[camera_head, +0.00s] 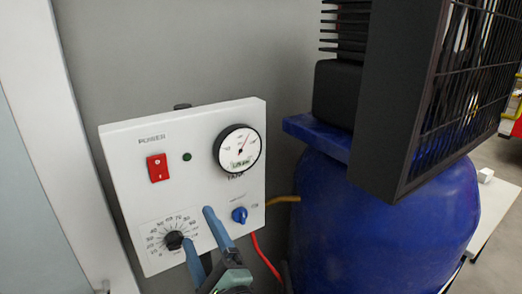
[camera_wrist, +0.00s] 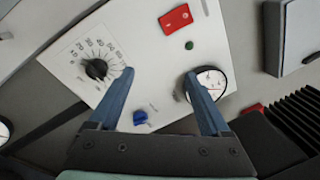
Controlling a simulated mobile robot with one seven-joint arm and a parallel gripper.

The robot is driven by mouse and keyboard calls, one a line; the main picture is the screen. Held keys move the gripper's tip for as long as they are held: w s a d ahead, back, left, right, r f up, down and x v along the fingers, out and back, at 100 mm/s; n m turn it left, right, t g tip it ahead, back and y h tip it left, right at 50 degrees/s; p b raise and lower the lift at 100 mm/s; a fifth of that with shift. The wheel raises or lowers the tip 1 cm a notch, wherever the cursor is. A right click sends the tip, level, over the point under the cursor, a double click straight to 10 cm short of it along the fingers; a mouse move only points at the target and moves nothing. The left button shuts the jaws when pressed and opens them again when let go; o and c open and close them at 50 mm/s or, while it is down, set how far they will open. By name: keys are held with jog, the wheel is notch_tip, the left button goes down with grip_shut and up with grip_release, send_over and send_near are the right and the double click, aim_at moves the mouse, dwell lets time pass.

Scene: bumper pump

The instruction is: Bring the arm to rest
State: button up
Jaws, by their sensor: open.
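My gripper (camera_head: 197,238) is open and empty in front of the lower part of a white control panel (camera_head: 205,122) in the head view. Its two blue fingers stand apart, and in the wrist view my gripper (camera_wrist: 158,88) spans the space over the panel. The panel bears a red power switch (camera_head: 158,168), a green lamp (camera_head: 187,157), a round gauge (camera_head: 238,148), a black dial (camera_head: 174,240) with a number scale, and a blue knob (camera_head: 239,215). One finger partly overlaps the gauge in the wrist view. I cannot tell whether the fingers touch the panel.
A blue tank (camera_head: 385,228) with a black caged machine (camera_head: 410,95) on top stands close to the right of the panel. A red cable (camera_head: 264,257) and a yellow hose (camera_head: 283,200) run beside it. A white table (camera_head: 488,215) is behind at the right.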

jog(key=s+d+r+n+t+h+b, duration=0.2)
jog(key=r+n, duration=0.4)
jog(key=r, duration=0.3)
jog(key=s+d+r+n+t+h+b, duration=0.2)
jog(key=s+d+r+n+t+h, duration=0.2)
jog(key=r, duration=0.6)
jog(key=s+d+r+n+t+h+b, duration=0.1)
jog(key=s+d+r+n+t+h, duration=0.2)
jog(key=s+r+n, duration=0.4)
notch_tip(320, 180, up, 3)
jog(key=shift+s+d+r+n+t+h+b, duration=0.1)
jog(key=shift+s+d+n+t+h+b, duration=0.25)
jog(key=shift+d+n+t, duration=0.5)
